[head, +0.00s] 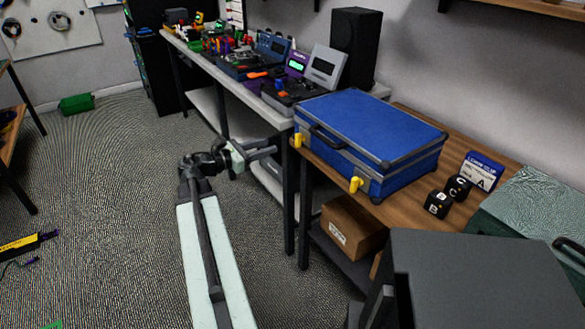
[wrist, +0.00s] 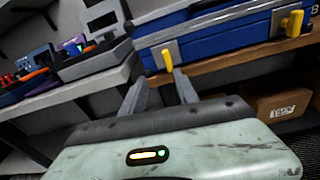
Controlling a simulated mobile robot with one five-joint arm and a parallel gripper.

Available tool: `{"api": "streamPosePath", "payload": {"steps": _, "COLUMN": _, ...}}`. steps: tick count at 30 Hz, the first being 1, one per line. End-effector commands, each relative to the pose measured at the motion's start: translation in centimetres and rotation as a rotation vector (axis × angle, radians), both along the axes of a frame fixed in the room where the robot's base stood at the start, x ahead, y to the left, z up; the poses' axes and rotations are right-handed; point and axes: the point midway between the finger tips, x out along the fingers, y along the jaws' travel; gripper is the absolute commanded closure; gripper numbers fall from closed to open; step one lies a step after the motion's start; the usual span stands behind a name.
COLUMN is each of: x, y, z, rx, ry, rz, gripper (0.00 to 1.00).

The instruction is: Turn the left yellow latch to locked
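A blue case (head: 360,140) with grey edges and a dark handle lies closed on the wooden table. Its left yellow latch (head: 297,140) is at the front left corner; in the wrist view the latch (wrist: 167,60) shows on a grey plate, its handle roughly upright in the picture. The right yellow latch (head: 356,184) is farther along the front, and also shows in the wrist view (wrist: 292,22). My gripper (head: 270,148) is open and empty, pointing at the case front. In the wrist view its fingertips (wrist: 159,76) lie just below the left latch, apparently not touching it.
A bench (head: 230,85) crowded with devices adjoins on the left. A cardboard box (head: 352,230) sits on the shelf under the wooden table. Black lettered cubes (head: 438,205) stand right of the case. Open floor lies left of my arm.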

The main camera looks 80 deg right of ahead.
Motion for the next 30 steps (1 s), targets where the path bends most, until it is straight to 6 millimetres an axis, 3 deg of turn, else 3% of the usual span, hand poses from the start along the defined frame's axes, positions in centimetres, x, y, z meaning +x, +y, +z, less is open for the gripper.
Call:
{"api": "streamPosePath", "payload": {"steps": 1, "x": -1.4, "y": -0.5, "z": -1.0, "rx": 0.005, "ry": 0.048, "rz": -0.017, "gripper": 0.64}}
{"api": "streamPosePath", "payload": {"steps": 3, "x": -2.5, "y": -0.8, "z": -0.5, "rx": 0.013, "ry": 0.096, "rz": -0.030, "gripper": 0.64}}
{"api": "streamPosePath", "payload": {"steps": 10, "x": -3.4, "y": -1.4, "z": 0.2, "rx": 0.016, "ry": 0.118, "rz": -0.036, "gripper": 0.64}}
{"api": "streamPosePath", "payload": {"steps": 21, "x": -7.8, "y": -5.6, "z": 0.1, "rx": 0.016, "ry": 0.115, "rz": -0.035, "gripper": 0.64}}
{"api": "streamPosePath", "payload": {"steps": 30, "x": -8.5, "y": -6.2, "z": 0.1, "rx": 0.016, "ry": 0.114, "rz": -0.032, "gripper": 0.64}}
